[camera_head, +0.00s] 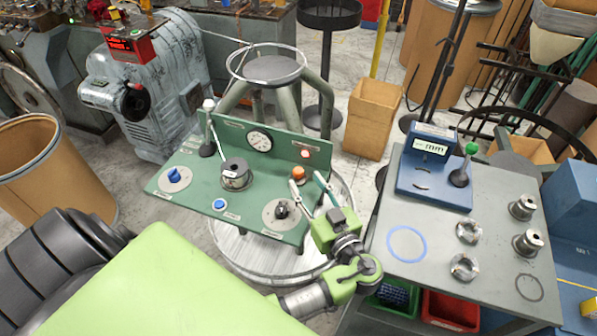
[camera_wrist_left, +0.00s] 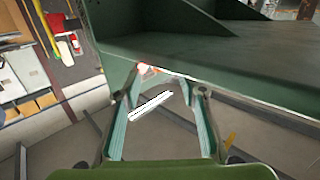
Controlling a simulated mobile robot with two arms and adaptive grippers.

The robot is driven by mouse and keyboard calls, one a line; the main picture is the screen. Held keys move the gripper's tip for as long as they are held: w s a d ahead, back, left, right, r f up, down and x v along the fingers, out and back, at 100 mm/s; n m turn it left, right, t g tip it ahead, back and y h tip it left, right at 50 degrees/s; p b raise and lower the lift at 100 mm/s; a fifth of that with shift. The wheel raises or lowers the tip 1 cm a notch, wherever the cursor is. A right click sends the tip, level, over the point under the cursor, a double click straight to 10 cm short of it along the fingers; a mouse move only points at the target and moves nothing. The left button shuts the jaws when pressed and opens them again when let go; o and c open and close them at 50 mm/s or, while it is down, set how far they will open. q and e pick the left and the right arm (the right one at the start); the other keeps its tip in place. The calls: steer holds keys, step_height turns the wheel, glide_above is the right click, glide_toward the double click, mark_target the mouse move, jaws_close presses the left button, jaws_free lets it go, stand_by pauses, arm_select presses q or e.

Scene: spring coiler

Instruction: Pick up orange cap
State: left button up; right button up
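The orange cap (camera_head: 298,173) sits at the right end of the green control panel (camera_head: 205,190), below a red indicator. My left gripper (camera_head: 307,179) is open, its two fingers pointing toward the panel's right end, close to the cap. I cannot tell in the head view whether the fingers touch it. In the left wrist view the gripper (camera_wrist_left: 166,85) is open and empty, with the panel's green edge just beyond the fingertips. My right gripper is out of view.
The panel also carries a blue knob (camera_head: 174,175), a metal cylinder (camera_head: 236,173), a gauge (camera_head: 259,141) and a black knob (camera_head: 282,210). A grey table (camera_head: 455,268) with metal parts and a blue measuring device (camera_head: 432,180) stands to the right.

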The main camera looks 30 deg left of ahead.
mark_target(300, 174)
arm_select(q)
steer(key=shift+w+a, duration=0.2)
steer(key=shift+a, duration=0.05)
steer(key=shift+w+a+r+p, duration=0.25)
steer(key=shift+w+a+p, duration=0.05)
steer(key=shift+a+p, duration=0.4)
steer(key=p+x, duration=0.1)
steer(key=x, duration=0.2)
steer(key=shift+w+a+f, duration=0.1)
steer(key=shift+f, duration=0.1)
steer(key=shift+w+a+f, duration=0.1)
steer(key=shift+w+a, duration=0.05)
jaws_close()
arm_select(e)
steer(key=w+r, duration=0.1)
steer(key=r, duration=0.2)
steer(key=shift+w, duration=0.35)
